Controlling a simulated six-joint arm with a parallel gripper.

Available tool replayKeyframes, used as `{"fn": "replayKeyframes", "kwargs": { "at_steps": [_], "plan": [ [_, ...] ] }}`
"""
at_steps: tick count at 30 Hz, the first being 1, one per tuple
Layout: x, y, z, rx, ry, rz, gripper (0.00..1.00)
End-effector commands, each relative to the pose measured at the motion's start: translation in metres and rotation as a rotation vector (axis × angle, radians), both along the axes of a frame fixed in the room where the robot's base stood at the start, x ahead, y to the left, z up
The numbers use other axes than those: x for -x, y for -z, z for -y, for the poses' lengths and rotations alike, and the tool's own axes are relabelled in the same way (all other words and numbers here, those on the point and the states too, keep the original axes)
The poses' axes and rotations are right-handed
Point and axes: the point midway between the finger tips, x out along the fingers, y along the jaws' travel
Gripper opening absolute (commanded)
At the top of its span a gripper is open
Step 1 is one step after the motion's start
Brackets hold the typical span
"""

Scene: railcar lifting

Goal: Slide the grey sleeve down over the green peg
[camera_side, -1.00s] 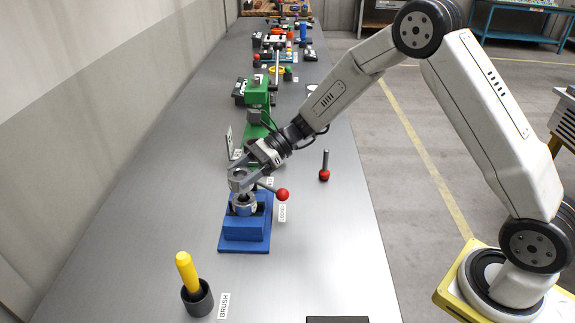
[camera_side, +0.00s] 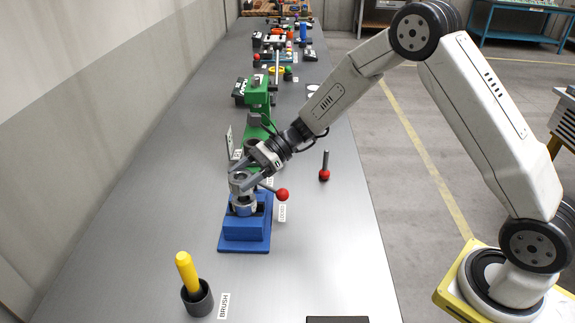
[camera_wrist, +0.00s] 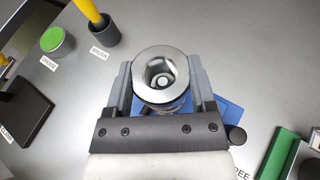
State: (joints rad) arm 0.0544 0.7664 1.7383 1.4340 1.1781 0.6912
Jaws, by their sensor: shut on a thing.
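My gripper (camera_side: 241,182) is shut on the grey sleeve (camera_wrist: 143,73), a shiny metal ring seen from above in the wrist view, one finger on each side. In the side view the sleeve (camera_side: 238,187) is held over the blue fixture (camera_side: 245,230), close above or against its grey collar (camera_side: 244,209). A round metallic end shows inside the sleeve's bore in the wrist view. No green peg is clearly visible; I cannot tell how far the sleeve sits around anything below.
A lever with a red ball (camera_side: 282,195) sticks out right of the fixture. A yellow-handled brush in a black cup (camera_side: 197,298) stands in front. A green machine (camera_side: 257,92) stands behind. A short red-based rod (camera_side: 325,170) stands to the right.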

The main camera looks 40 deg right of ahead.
Motion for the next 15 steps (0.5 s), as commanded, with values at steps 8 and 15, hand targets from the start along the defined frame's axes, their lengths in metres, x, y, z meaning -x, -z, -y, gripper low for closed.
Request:
{"fn": "replayKeyframes", "kwargs": {
  "at_steps": [8, 15],
  "plan": [
    [-0.0004, 0.0045, -0.0001, -0.001, 0.000, 0.001, 0.00],
    [-0.0003, 0.0087, -0.0001, -0.001, 0.000, 0.001, 0.00]
  ]
}}
